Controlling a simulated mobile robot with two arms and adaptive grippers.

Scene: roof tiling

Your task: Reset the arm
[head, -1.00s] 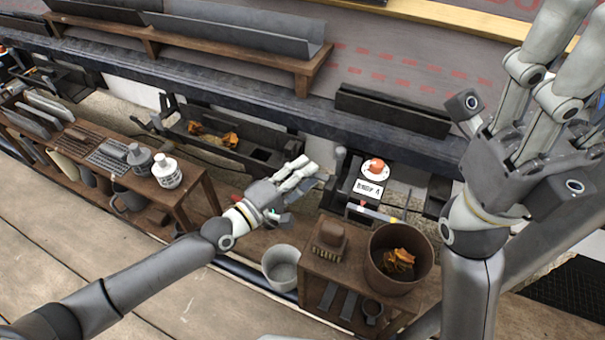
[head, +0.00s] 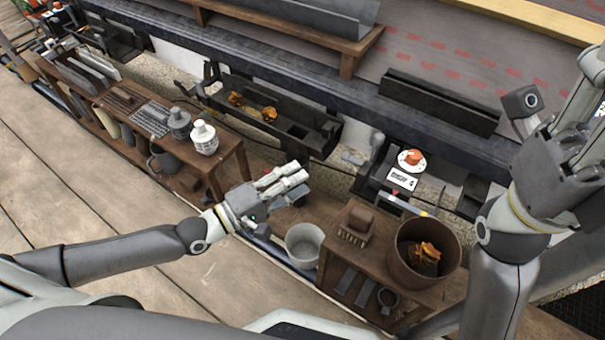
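My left gripper (head: 288,182) is in the middle of the head view, above the gap between the left wooden bench and the small right stand. Its pale fingers point right, with a dark digit just below them. I see nothing held, but the fingers overlap, so their opening is unclear. My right gripper (head: 555,115) is raised at the upper right, fingers up. One finger is spread well away from the others, and nothing shows between them. Some of its fingertips are cut off by the picture edge.
A grey bucket (head: 305,247) is just below my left gripper. The right stand (head: 345,262) bears a brush (head: 357,225) and a brown pot (head: 423,252). The left bench (head: 222,160) bears bottles (head: 204,138). Dark troughs line the wall. The plank floor (head: 110,205) is clear.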

